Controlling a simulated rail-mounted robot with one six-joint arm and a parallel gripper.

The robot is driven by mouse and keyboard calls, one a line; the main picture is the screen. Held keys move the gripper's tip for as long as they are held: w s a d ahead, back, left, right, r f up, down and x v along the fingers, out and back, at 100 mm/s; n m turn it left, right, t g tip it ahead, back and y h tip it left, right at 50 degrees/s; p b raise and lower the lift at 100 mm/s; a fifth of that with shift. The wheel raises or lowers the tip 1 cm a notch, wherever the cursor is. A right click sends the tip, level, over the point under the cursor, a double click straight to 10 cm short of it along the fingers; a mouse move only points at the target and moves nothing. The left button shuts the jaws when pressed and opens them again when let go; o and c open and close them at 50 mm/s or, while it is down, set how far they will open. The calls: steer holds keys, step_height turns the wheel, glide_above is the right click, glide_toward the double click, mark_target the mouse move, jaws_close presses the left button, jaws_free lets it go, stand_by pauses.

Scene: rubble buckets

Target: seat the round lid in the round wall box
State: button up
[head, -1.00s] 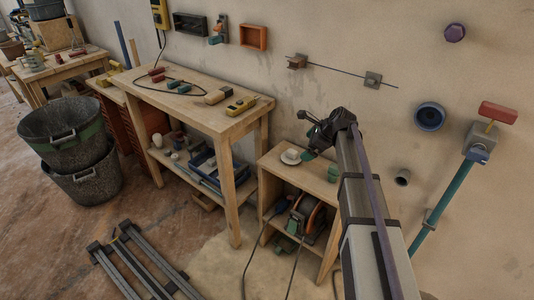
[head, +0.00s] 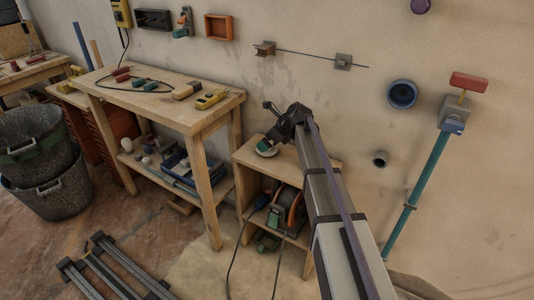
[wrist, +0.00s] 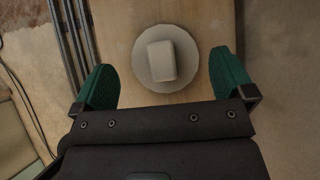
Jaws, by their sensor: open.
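The round lid (wrist: 183,78) is a pale disc with a raised block handle, lying flat on top of the small wooden shelf unit. It also shows in the head view (head: 267,152), partly hidden by my gripper. My gripper (wrist: 163,62) is open, its two green fingers apart with the lid's handle between and slightly beyond them. The fingers do not appear to touch the lid. In the head view my gripper (head: 268,143) is just over the lid. The round wall box (head: 402,94), a blue ring with a dark hollow, is on the wall to the right.
The small shelf unit (head: 247,156) stands beside the wooden workbench (head: 208,117). A rod on brackets (head: 310,57) runs above my arm.

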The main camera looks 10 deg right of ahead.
steer(key=b+x, duration=0.1)
steer(key=x, duration=0.1)
steer(key=b+x, duration=0.1)
steer(key=x, duration=0.1)
steer(key=shift+d+f+b, duration=0.2)
steer(key=shift+f+b, duration=0.1)
steer(key=shift+b, duration=0.05)
steer(key=shift+w+a+f, duration=0.15)
steer(key=shift+a, duration=0.05)
steer(key=shift+r, duration=0.2)
steer(key=c, duration=0.6)
steer(key=shift+c, duration=0.2)
step_height(320, 180, up, 10)
steer(key=p, duration=1)
steer(key=shift+r, duration=0.2)
steer(key=shift+f, duration=0.2)
